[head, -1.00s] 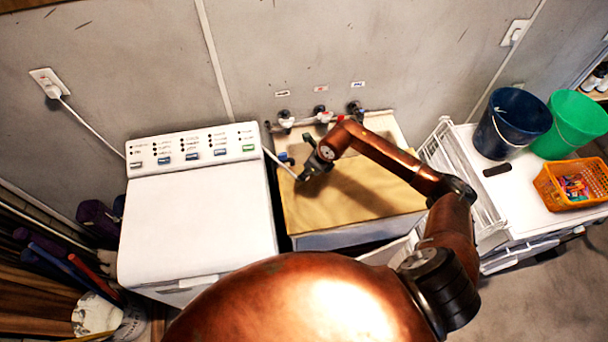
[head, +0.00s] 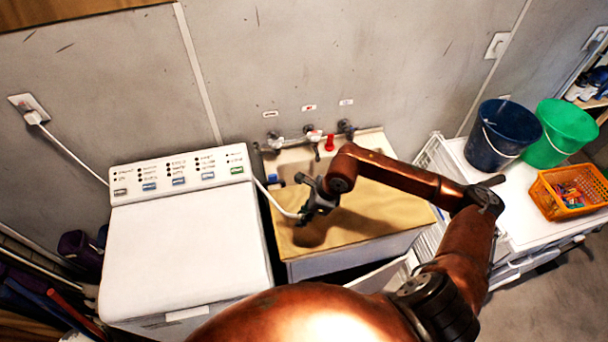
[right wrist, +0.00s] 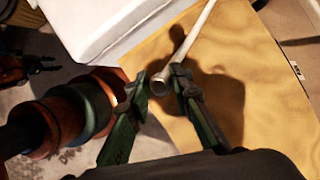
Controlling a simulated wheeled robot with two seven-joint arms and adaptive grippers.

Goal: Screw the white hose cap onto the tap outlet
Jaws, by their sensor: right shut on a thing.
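The white hose cap (right wrist: 159,86) is the open round end of a white hose (right wrist: 195,35). My right gripper (right wrist: 160,82) is shut on it, with a finger on either side, and it also shows in the head view (head: 308,205) above the tan board over the sink. The taps are in a row on the wall behind: a left tap (head: 275,140), a middle tap (head: 313,134) and a right tap (head: 346,128). The cap is well apart from them, in front and below. Their outlets are too small to make out clearly. My left gripper (right wrist: 48,65) shows small at the left of the right wrist view, its fingers apart.
The white washing machine (head: 185,245) stands left of the sink. The tan board (head: 385,210) is bare. A red piece (head: 330,143) and a blue piece (head: 273,179) are near the taps. A blue bucket (head: 503,135), green bucket (head: 565,130) and orange basket (head: 560,205) are at right.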

